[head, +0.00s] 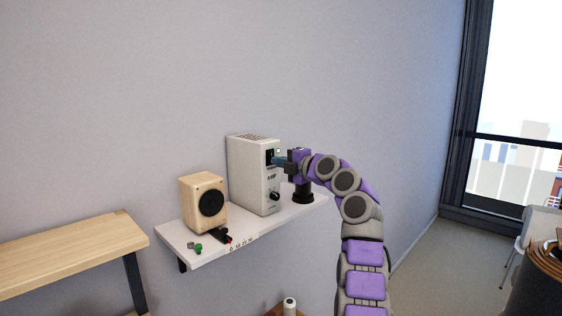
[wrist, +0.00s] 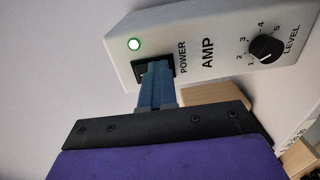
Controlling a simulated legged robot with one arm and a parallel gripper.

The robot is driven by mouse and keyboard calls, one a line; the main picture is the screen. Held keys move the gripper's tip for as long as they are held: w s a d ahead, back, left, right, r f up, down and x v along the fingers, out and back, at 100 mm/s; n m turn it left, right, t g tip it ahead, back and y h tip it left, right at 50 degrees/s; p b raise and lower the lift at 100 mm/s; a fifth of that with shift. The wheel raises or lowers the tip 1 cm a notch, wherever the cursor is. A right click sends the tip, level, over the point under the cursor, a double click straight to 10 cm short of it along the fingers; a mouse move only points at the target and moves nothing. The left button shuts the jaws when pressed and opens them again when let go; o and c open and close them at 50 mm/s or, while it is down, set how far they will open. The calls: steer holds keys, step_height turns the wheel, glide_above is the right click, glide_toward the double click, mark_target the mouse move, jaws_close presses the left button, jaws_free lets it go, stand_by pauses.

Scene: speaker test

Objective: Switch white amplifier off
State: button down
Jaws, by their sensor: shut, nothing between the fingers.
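The white amplifier (head: 250,175) stands upright on the wall shelf in the head view. In the wrist view its front panel (wrist: 215,45) shows "POWER" and "AMP" labels and a black level knob (wrist: 265,48). The black power switch (wrist: 152,70) is partly hidden behind my fingertips. My gripper (head: 279,160) is shut and empty, with its blue fingertips (wrist: 155,85) at the switch, seemingly touching it. I cannot tell which way the switch is tipped.
A wooden speaker (head: 192,205) stands left of the amplifier on the white shelf (head: 172,234). Small green items (head: 198,248) and a dark item with a red end (head: 222,237) lie near the shelf's front. A wooden bench (head: 70,252) is at the left.

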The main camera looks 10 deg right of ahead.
steer(key=shift+a+f+p, duration=0.15)
steer(key=shift+f+p, duration=0.2)
steer(key=shift+p, duration=0.15)
steer(key=shift+a+f+b, duration=0.15)
steer(key=shift+f+b, duration=0.05)
steer(key=shift+b, duration=0.2)
